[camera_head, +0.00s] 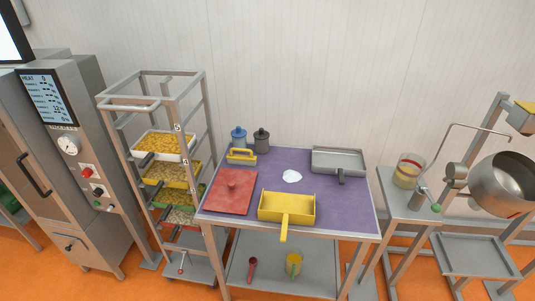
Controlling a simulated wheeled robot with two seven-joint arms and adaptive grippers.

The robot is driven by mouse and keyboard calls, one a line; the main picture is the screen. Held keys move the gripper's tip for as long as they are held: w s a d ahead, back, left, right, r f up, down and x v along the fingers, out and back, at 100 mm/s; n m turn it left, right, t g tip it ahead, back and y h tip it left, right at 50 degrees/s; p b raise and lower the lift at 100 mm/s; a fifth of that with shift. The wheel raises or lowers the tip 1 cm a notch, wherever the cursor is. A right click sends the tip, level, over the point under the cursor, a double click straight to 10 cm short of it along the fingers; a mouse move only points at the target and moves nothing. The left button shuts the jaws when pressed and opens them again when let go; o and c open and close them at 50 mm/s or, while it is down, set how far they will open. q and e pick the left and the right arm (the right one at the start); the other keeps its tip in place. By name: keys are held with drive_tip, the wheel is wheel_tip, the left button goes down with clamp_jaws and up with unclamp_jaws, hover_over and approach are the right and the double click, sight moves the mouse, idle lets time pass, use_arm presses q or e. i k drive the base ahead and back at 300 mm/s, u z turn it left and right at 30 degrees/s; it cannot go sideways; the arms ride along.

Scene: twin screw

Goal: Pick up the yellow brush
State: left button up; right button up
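A small yellow brush (241,156) with a raised handle lies at the back left of the purple-topped table (334,208). It is behind a red square lid or board (232,190) and in front of a blue container (239,138). A yellow dustpan-like scoop (287,207) lies at the front middle of the table, its handle reaching over the front edge. Neither of my grippers is in view.
A dark grey container (262,140) stands beside the blue one. A grey pan (338,161) and a white pile (292,176) share the tabletop. A rack of food trays (163,146) stands left; a stand with a metal bowl (503,185) stands right.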

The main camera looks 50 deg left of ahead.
sight(232, 159)
drive_tip(key=u, duration=0.2)
drive_tip(key=i, duration=0.8)
drive_tip(key=u, duration=0.5)
